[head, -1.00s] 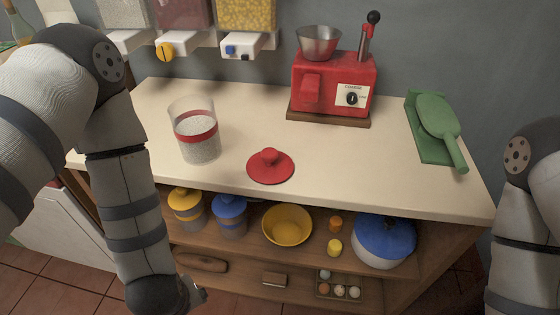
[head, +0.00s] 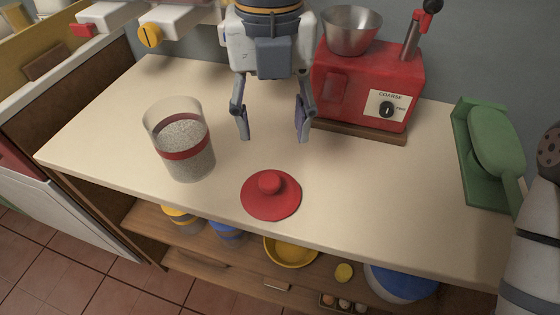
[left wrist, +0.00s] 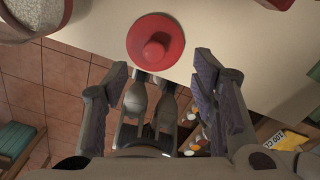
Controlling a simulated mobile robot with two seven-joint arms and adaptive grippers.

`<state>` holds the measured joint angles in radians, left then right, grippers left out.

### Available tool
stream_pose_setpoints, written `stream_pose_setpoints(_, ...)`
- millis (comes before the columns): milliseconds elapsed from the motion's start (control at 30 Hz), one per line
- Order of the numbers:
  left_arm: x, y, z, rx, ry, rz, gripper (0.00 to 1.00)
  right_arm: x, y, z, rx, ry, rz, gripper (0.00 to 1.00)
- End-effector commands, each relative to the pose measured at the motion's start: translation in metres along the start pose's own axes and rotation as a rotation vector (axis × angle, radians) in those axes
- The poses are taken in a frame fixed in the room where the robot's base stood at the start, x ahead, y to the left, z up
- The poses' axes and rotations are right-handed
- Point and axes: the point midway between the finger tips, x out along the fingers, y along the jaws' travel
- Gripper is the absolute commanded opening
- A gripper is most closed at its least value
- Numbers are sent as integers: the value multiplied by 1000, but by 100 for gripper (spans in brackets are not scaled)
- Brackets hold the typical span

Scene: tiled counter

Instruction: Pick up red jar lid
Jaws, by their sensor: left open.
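The red jar lid (head: 271,196) lies flat on the counter near its front edge, knob upward. It also shows in the left wrist view (left wrist: 155,42), ahead of and roughly between the fingers. My left gripper (head: 272,138) is open and empty, fingers pointing down, behind the lid and apart from it in the head view. Its two spread fingers also show in the left wrist view (left wrist: 160,78). The open glass jar (head: 181,140) with a red band and grainy white contents stands upright left of the lid. My right arm shows at the right edge; its gripper is out of view.
A red grinder (head: 368,85) with a metal bowl stands behind and right of my left gripper. A green scoop (head: 495,140) is at the right. Dispensers (head: 185,22) hang at the back left. The counter (head: 390,185) is clear right of the lid.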

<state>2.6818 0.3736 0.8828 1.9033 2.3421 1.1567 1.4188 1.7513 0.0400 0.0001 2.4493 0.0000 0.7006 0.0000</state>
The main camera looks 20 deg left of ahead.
Motion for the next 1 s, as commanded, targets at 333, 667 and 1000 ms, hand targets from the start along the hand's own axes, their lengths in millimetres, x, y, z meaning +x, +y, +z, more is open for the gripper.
stream_pose_setpoints(333, 69, 2, -2, 4, 10, 7, 52, 18, 1, 14, 0, -60, 2, 48)
stream_pose_setpoints(667, 118, 6, -6, 3, 7, 7, 52, 32, 1, 23, -1, -99, 4, 48)
stream_pose_setpoints(1000, 116, 6, -6, 3, 2, 5, 21, 31, 1, 22, -1, -95, 4, 48)
